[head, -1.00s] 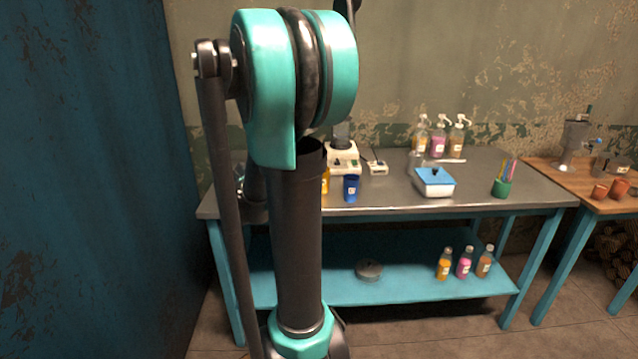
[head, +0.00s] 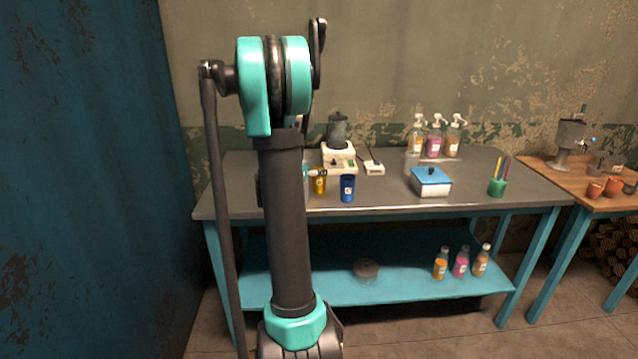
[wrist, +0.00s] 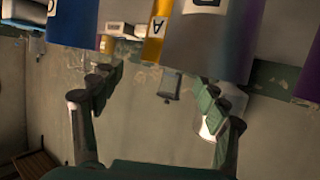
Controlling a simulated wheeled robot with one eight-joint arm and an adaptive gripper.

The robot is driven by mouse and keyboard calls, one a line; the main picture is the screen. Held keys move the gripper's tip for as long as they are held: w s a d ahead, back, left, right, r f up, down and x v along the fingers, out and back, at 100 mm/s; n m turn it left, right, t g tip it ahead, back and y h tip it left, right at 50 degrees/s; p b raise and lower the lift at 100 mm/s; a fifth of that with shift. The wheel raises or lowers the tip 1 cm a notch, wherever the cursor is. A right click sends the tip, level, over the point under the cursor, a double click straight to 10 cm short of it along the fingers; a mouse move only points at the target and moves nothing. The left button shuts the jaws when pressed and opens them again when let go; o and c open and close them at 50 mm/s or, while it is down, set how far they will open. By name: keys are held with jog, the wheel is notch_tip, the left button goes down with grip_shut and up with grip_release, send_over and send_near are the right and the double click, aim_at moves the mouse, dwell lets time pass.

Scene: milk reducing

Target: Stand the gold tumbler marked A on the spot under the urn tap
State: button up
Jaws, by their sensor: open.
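The gold tumbler (head: 319,182) stands on the grey table, just right of my arm in the head view. In the wrist view a gold surface marked A (wrist: 157,27) shows at the top edge, partly cut off and beside a large grey cylinder with a label. My gripper (wrist: 160,105) is open and empty, its fingers apart and below the gold surface in that picture. In the head view my arm hides most of it. A grey metal vessel (head: 571,138), which looks like the urn, stands on the wooden table at right; its tap and the spot are unclear.
A blue tumbler (head: 347,188) stands close right of the gold one. A white device (head: 338,157) with a dark jar is behind them. A blue-lidded box (head: 430,182), pen cup (head: 498,187) and pump bottles (head: 434,140) stand farther right. Brown cups (head: 595,190) are near the vessel.

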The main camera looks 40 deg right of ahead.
aim_at(319, 183)
jog(key=shift+f+x, duration=0.15)
jog(key=shift+x, duration=1.25)
jog(key=shift+f+x, duration=0.15)
jog(key=shift+x, duration=1.25)
jog(key=shift+a, duration=0.1)
jog(key=shift+c, duration=0.2)
jog(key=c, duration=1.4)
jog(key=shift+o, duration=0.2)
jog(key=shift+r, duration=0.1)
